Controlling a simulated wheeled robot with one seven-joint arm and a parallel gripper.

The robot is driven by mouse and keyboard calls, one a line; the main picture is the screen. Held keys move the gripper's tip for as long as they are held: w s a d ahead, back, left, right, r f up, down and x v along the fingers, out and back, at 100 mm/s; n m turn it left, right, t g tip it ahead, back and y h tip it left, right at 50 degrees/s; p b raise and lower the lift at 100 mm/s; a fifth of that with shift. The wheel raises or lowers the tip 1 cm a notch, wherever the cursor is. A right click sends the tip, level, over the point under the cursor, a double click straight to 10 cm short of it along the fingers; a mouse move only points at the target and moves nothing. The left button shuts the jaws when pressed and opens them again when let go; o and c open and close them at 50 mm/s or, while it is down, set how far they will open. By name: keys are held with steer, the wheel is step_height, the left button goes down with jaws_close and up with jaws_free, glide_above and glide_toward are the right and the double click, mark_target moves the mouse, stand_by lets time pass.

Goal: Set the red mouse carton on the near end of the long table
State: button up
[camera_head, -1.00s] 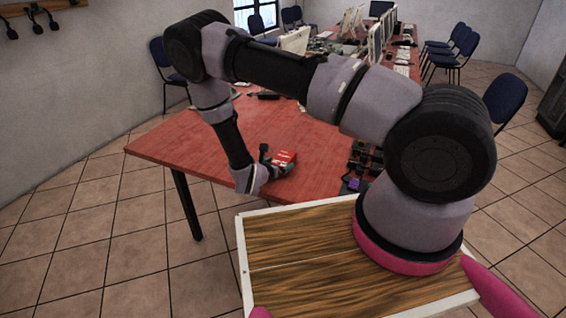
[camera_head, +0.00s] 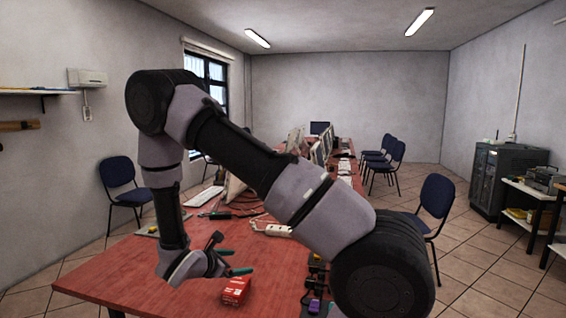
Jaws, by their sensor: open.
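The red mouse carton (camera_head: 236,290) lies on the near end of the long red table (camera_head: 130,272). It has a white marking on its side. My gripper (camera_head: 242,262) is open, with its two greenish fingertips pointing right. In the picture it is just above and left of the carton, and the fingers are apart from it. Nothing shows between the fingers.
Dark adapters and a purple connector (camera_head: 314,306) lie right of the carton. A white power strip (camera_head: 272,230), cables and a keyboard (camera_head: 203,196) lie farther back. Monitors line the table. Blue chairs (camera_head: 436,200) stand around it.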

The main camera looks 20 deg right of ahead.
steer(key=s+d+r+m+g+y, duration=0.2)
steer(key=s+d+r+m+g, duration=0.15)
steer(key=r+m, duration=0.5)
steer(key=s+d+r+m+g+y, duration=0.25)
steer(key=s+d+r+m, duration=0.25)
steer(key=r, duration=0.6)
steer(key=s+a+r+m+t+y, duration=0.1)
steer(key=s+r+m+t+y, duration=0.2)
steer(key=s+r+m, duration=0.3)
steer(key=s+r+m+t+y, duration=0.2)
steer(key=s+r+m+y, duration=0.3)
steer(key=r, duration=0.8)
steer(key=shift+s+a+r+m+t, duration=0.2)
steer(key=shift+s+a+m+t, duration=0.3)
steer(key=shift+s, duration=0.75)
steer(key=shift+d, duration=0.2)
